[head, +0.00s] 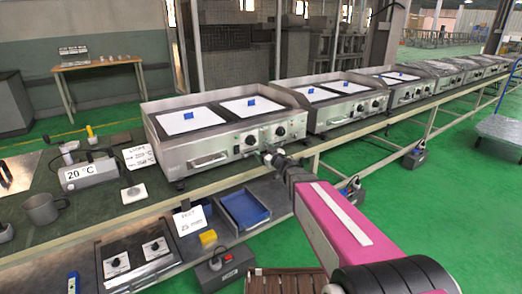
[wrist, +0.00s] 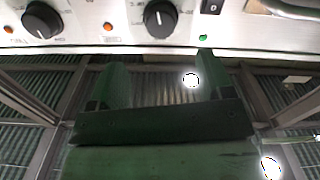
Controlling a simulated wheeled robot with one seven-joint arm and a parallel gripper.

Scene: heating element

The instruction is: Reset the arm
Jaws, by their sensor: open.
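My gripper (wrist: 157,88) is open and empty in the wrist view, its two dark green fingers reaching toward the front panel of a heating unit. In the head view my pink arm reaches in from the bottom right, and my gripper (head: 268,153) is at the front right of the nearest heating unit (head: 205,157), just below its knobs. In the wrist view the panel shows a black knob (wrist: 160,19), a second knob (wrist: 42,20) and a green light (wrist: 202,38). I cannot tell whether a fingertip touches the panel.
More heating units (head: 335,115) stand in a row along the bench to the right. A 20 °C device (head: 80,172) and a grey mug (head: 43,209) are on the left. A lower shelf holds a blue tray (head: 243,207).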

